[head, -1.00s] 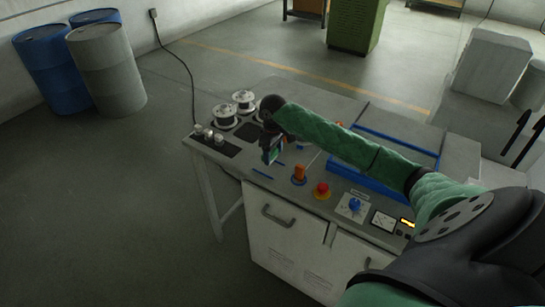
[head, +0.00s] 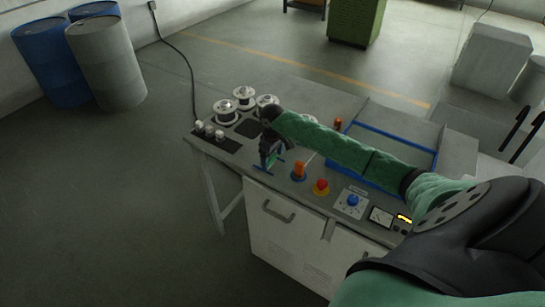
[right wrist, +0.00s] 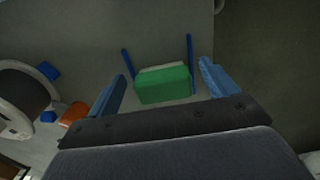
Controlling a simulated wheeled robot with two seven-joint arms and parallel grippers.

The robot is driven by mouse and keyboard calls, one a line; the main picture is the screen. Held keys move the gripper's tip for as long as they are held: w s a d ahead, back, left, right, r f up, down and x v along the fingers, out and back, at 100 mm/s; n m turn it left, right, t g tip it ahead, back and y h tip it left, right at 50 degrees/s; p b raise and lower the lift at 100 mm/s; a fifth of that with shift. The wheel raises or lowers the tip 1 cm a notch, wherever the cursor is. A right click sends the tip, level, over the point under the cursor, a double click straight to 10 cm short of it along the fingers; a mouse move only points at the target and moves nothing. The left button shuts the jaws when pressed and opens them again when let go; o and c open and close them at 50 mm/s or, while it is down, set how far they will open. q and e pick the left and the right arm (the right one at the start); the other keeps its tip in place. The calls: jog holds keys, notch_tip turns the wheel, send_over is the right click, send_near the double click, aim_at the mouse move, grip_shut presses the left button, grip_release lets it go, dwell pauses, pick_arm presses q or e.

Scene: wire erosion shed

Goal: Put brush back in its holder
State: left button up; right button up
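The brush, a green block with a pale edge (right wrist: 165,85), shows in the right wrist view between two thin blue rails (right wrist: 190,65), which look like its holder, on the grey table top. My right gripper (right wrist: 162,88) has its blue fingers spread on either side of the brush, with a gap on each side, so it is open. In the head view the right gripper (head: 271,160) points down at the table's front left, and only a little green of the brush shows there. Whether the brush rests fully on the table is hard to tell. My left gripper is out of view.
White spools (head: 228,112) stand behind the gripper, and small pale knobs (head: 209,131) stand to its left. An orange switch (head: 299,171), a red stop button (head: 321,187) and a blue knob (head: 352,200) lie to its right. A blue-framed tray (head: 395,140) is further right.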

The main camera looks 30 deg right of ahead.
aim_at(273, 157)
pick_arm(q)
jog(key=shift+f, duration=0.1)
pick_arm(e)
jog(key=shift+r, duration=0.1)
jog(key=shift+r+b, duration=0.2)
jog(key=shift+b, duration=0.15)
notch_tip(273, 157, up, 6)
jog(key=b, duration=0.3)
jog(key=shift+f, duration=0.25)
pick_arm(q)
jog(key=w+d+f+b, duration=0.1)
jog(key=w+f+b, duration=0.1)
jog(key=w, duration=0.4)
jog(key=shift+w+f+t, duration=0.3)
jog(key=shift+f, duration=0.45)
pick_arm(e)
jog(key=shift+r, duration=3)
jog(key=shift+f, duration=0.1)
